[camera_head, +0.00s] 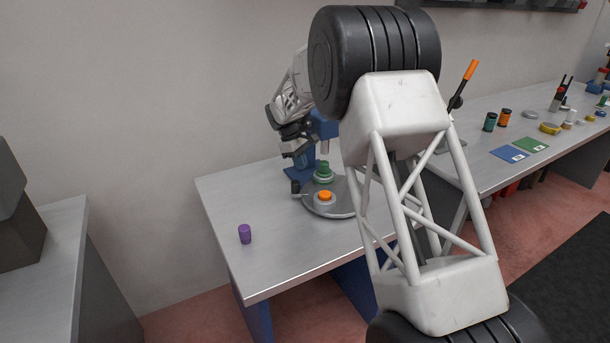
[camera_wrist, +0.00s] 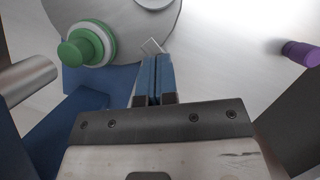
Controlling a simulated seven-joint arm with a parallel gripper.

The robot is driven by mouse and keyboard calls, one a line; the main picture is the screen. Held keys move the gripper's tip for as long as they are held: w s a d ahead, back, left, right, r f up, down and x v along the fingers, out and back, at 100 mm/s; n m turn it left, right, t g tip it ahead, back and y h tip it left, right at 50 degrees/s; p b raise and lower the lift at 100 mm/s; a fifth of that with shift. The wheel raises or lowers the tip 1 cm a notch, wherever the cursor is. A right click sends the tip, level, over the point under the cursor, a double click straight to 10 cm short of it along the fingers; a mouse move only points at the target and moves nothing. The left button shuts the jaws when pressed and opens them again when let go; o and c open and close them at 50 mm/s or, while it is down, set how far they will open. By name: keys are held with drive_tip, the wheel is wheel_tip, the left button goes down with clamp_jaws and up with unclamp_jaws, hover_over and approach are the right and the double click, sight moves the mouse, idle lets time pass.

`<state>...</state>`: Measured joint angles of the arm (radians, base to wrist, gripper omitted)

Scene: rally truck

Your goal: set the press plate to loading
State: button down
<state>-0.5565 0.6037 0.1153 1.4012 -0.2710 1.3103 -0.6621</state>
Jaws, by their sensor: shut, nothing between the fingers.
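The press plate (camera_head: 340,208) is a round grey disc on the metal table, with its rim also in the wrist view (camera_wrist: 125,14). It carries a green-knobbed piece (camera_head: 323,172), near the blue press, and an orange-topped piece (camera_head: 325,196) towards the front. A short handle with a dark knob (camera_head: 295,187) stands at the plate's left edge. My gripper (camera_head: 302,160) is above the plate's back left side. In the wrist view its blue fingers (camera_wrist: 155,60) are shut and empty, beside the green knob (camera_wrist: 82,46). A small pale square tab (camera_wrist: 152,46) shows at the fingertips; contact is unclear.
The blue press (camera_head: 324,127) stands behind the plate, close to my gripper. A purple cylinder (camera_head: 245,234) stands on the table at left, with bare surface around it. My arm hides the plate's right side. Another bench (camera_head: 480,180) with several small items is at right.

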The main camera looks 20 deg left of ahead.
hover_over(310, 200)
drive_tip(key=shift+w+a+f, duration=0.1)
drive_tip(key=shift+f, duration=4.35)
